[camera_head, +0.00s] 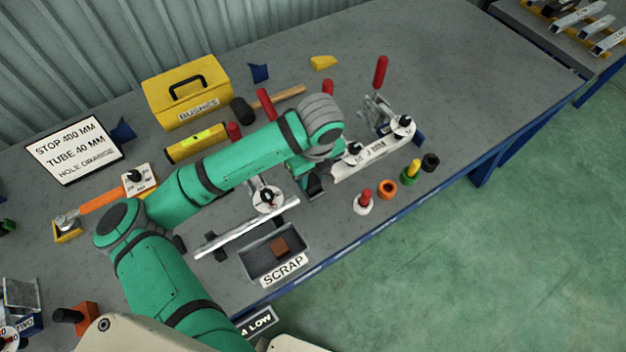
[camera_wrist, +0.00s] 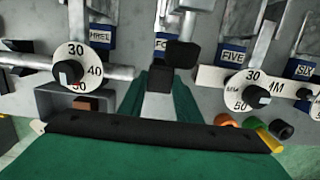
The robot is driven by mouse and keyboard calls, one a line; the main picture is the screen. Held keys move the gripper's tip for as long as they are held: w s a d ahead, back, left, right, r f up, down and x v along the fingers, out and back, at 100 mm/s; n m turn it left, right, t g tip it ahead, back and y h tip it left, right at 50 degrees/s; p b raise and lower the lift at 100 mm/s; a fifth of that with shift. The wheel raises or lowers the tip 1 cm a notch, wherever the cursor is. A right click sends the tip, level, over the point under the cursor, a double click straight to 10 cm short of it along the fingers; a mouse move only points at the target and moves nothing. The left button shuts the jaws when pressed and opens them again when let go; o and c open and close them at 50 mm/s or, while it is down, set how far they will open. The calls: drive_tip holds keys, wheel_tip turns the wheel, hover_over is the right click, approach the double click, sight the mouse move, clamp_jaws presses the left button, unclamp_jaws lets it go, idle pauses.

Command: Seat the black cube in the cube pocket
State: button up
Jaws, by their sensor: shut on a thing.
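My gripper (camera_head: 314,186) hangs low over the bench, between the two clamp fixtures. Much of the grip is hidden by my arm in the head view. I cannot pick out the cube pocket in either view. A blue tag partly reading "FO" (camera_wrist: 161,45) lies just behind the fingers.
A clamp fixture with a dial (camera_head: 267,198) and long bar stands left of my gripper. Another fixture with a white plate (camera_head: 375,150) stands right. A scrap tray (camera_head: 258,266) holds a brown block. Orange (camera_head: 387,189) and black (camera_head: 431,161) rings sit near the front edge.

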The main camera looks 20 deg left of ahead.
sight(314, 178)
drive_tip(key=shift+w+f, duration=0.25)
drive_tip(key=shift+f, duration=0.8)
drive_tip(key=shift+w+f, duration=0.25)
drive_tip(key=shift+f, duration=0.8)
drive_tip(key=shift+f, duration=0.15)
drive_tip(key=o, duration=1.1)
drive_tip(key=shift+c, duration=0.2)
drive_tip(key=r, duration=0.8)
drive_tip(key=s+d+r, duration=0.1)
drive_tip(key=r, duration=0.3)
drive_tip(key=shift+d+r, duration=0.1)
drive_tip(key=shift+r, duration=0.05)
